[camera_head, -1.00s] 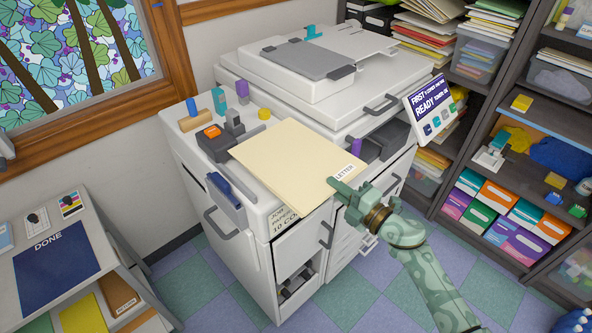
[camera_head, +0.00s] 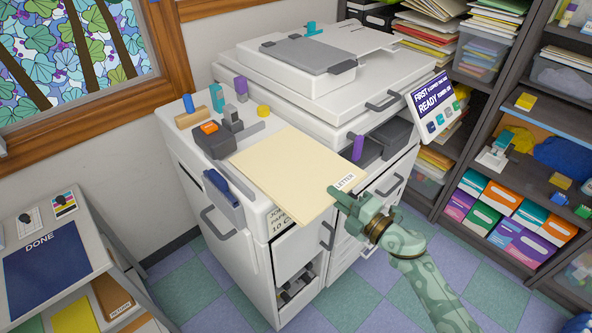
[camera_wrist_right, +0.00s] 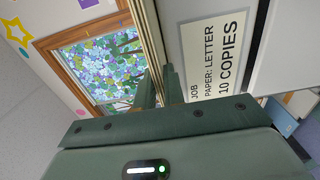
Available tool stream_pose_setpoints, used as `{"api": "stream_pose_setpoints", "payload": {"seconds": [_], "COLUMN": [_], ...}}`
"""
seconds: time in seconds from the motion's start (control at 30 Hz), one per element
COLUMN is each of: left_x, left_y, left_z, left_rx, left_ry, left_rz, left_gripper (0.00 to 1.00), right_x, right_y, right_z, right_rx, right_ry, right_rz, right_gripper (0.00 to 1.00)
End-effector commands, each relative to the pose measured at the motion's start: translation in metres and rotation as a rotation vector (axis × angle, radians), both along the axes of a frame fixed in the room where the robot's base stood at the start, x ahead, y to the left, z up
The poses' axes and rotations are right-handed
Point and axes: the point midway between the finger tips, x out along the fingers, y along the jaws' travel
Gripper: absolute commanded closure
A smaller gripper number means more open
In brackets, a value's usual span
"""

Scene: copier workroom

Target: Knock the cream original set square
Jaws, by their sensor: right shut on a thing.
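The cream original (camera_head: 290,172) is a flat cream sheet or stack with a LETTER label at its right corner. It lies over the white counter beside the copier, with its near corner out past the front edge. My right gripper (camera_head: 343,196) is shut on its right front edge near the label. In the right wrist view the original shows edge-on as a thin strip (camera_wrist_right: 149,40) running down between the fingers (camera_wrist_right: 158,90). My left gripper is not in view.
A job card (camera_wrist_right: 212,62) reading 10 COPIES hangs on the front below. A grey device with an orange top (camera_head: 209,128) and a stapler-like blue tool (camera_head: 221,184) sit left of the original. The copier (camera_head: 330,75) stands behind; shelves (camera_head: 520,130) line the right.

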Motion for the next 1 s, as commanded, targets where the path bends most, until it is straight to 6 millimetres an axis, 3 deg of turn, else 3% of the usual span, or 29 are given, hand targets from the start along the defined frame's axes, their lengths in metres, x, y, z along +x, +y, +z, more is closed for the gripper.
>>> {"api": "stream_pose_setpoints", "payload": {"seconds": [0.37,0.6,1.0], "left_x": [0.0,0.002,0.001], "left_y": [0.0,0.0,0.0], "left_z": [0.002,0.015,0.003], "left_rx": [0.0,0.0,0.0], "left_ry": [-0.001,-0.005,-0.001], "left_rz": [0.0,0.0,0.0], "left_gripper": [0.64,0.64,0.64], "right_x": [-0.001,-0.022,-0.001], "right_y": [0.002,0.029,0.003], "right_z": [0.003,0.005,0.001], "right_rx": [0.002,0.004,0.0], "right_ry": [-0.003,-0.003,-0.004], "right_rz": [0.001,0.002,0.001], "right_gripper": [1.0,1.0,1.0]}}
